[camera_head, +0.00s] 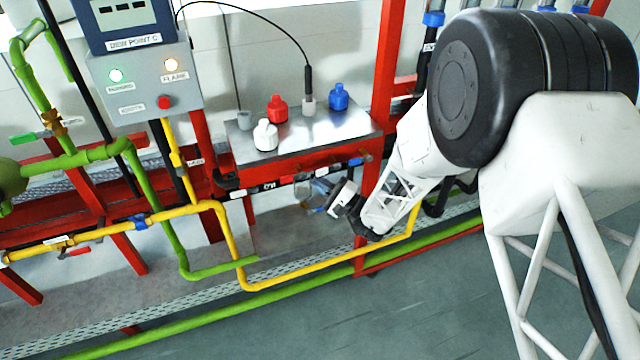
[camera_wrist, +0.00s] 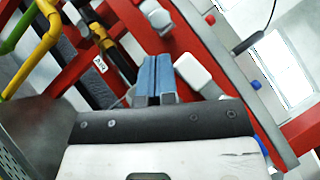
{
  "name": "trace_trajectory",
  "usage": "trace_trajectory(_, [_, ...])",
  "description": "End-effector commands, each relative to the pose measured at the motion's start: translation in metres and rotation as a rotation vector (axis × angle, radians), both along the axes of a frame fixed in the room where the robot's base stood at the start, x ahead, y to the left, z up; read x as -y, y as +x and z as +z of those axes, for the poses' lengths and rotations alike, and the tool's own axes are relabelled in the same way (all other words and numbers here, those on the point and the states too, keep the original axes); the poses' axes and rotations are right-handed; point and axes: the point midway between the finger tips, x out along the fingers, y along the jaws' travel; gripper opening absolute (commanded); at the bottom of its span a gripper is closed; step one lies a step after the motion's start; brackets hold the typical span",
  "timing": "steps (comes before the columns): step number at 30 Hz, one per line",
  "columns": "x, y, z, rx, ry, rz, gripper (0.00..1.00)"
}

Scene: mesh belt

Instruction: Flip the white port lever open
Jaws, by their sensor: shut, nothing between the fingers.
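My gripper (camera_head: 320,190) is low in front of the red rack, just below the row of fittings under the metal shelf. In the wrist view its blue fingers (camera_wrist: 157,78) are together with nothing between them. A white block-like piece (camera_wrist: 196,74), which looks like the white port lever, stands right beside the fingertips on their right. I cannot tell whether it touches them. In the head view a small white piece (camera_head: 322,171) shows just above the gripper. Another rounded white piece (camera_wrist: 156,14) is further off in the wrist view. The lever's pivot is hidden.
A metal shelf (camera_head: 350,126) above holds a white bottle (camera_head: 265,136), a red bottle (camera_head: 277,109) and a blue bottle (camera_head: 339,97). A yellow pipe (camera_head: 330,281) and a green pipe (camera_head: 200,318) run below. A control box (camera_head: 140,85) hangs at the left.

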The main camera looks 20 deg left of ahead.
Motion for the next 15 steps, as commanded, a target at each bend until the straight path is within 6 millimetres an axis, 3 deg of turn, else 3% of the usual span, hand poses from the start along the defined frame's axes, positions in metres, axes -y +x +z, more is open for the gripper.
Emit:
trace_trajectory(8, [0.001, 0.001, -0.006, -0.001, 0.0, -0.001, 0.0])
trace_trajectory(15, [0.002, 0.002, -0.025, -0.003, -0.002, -0.001, 0.0])
